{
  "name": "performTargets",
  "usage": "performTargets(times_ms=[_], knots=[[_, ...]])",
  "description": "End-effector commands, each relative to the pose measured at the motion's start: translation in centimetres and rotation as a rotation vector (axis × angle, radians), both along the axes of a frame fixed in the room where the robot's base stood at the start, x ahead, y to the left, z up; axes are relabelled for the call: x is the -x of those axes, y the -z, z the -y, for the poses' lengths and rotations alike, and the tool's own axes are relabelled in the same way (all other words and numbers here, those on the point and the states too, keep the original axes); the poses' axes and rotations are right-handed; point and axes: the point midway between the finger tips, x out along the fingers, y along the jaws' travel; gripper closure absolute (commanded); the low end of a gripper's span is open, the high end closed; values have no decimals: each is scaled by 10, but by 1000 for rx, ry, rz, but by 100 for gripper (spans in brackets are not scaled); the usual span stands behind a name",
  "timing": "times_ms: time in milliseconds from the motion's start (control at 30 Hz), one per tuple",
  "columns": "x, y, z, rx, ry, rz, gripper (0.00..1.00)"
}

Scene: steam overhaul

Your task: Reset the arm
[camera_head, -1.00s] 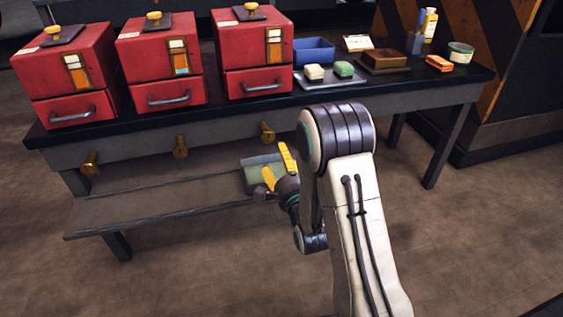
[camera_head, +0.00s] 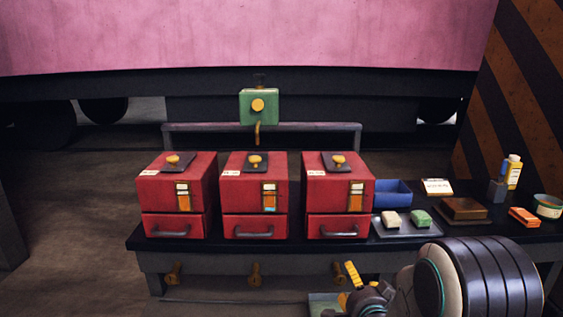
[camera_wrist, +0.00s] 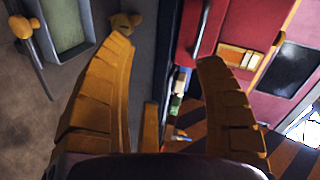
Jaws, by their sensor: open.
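My gripper (camera_head: 348,287) is at the bottom of the head view, in front of the bench and below the right-hand red box (camera_head: 323,183). Its yellow fingers are spread. In the wrist view the gripper (camera_wrist: 165,48) is open with nothing between its fingers. A large dark, banded joint of my arm fills the bottom right of the head view and hides part of the bench front.
Three red boxes with drawers stand on the dark bench (camera_head: 280,243). Bronze knobs (camera_head: 255,274) stick out of its front. A green box (camera_head: 258,107) stands behind.

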Motion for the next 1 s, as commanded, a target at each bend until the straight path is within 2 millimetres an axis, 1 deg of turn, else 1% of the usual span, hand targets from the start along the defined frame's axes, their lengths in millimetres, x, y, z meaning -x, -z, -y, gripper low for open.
performTargets(times_ms=[33,167,267,300,467,600,667,800,900,1000], knots=[[6,-36,0,47,-16,-32,35],[24,-76,-1,172,-68,-142,35],[43,-107,-1,266,-118,-224,35],[51,-119,-1,301,-140,-257,35],[88,-168,-2,441,-242,-386,35],[126,-211,-2,554,-346,-494,35],[144,-229,-2,599,-396,-539,35],[188,-270,-3,697,-522,-636,35],[219,-295,-3,755,-610,-697,35],[247,-317,-3,801,-694,-747,35]])
